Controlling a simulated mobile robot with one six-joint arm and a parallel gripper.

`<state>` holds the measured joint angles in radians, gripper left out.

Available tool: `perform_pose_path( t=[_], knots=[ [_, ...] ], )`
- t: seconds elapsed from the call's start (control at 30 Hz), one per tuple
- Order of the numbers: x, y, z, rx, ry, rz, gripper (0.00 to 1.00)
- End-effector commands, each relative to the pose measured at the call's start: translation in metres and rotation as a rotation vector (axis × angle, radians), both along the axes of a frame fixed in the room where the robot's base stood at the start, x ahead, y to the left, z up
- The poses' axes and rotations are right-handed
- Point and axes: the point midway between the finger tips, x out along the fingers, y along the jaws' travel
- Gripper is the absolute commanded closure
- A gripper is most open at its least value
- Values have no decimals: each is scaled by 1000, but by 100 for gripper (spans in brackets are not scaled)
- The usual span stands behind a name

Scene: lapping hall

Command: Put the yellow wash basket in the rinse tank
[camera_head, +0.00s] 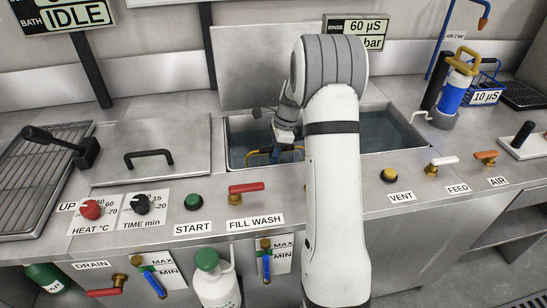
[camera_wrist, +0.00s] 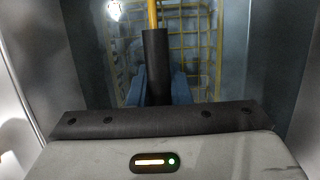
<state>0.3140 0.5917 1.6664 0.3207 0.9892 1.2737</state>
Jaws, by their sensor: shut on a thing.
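The yellow wash basket (camera_wrist: 197,50) is a yellow wire mesh basket with a black grip (camera_wrist: 155,62) on its yellow handle. My gripper (camera_wrist: 158,92) has its blue fingers on both sides of that grip and is shut on it. My arm hides the middle of the tank. I cannot tell whether the basket touches the bottom.
Water shows in the tank's right part. A closed lid with a black handle (camera_head: 148,156) lies left of the tank. Valves and buttons line the front edge, including a red fill lever (camera_head: 246,188).

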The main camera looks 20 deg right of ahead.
Motion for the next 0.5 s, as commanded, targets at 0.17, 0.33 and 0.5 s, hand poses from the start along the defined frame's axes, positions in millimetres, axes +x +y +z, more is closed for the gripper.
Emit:
perform_pose_path(
  t=[0.17,0.33,0.5],
  knots=[
    [1,0,-9,-1,-3,-1,100],
    [1,0,-9,0,-2,-1,100],
    [0,1,-12,0,0,0,77]
  ],
)
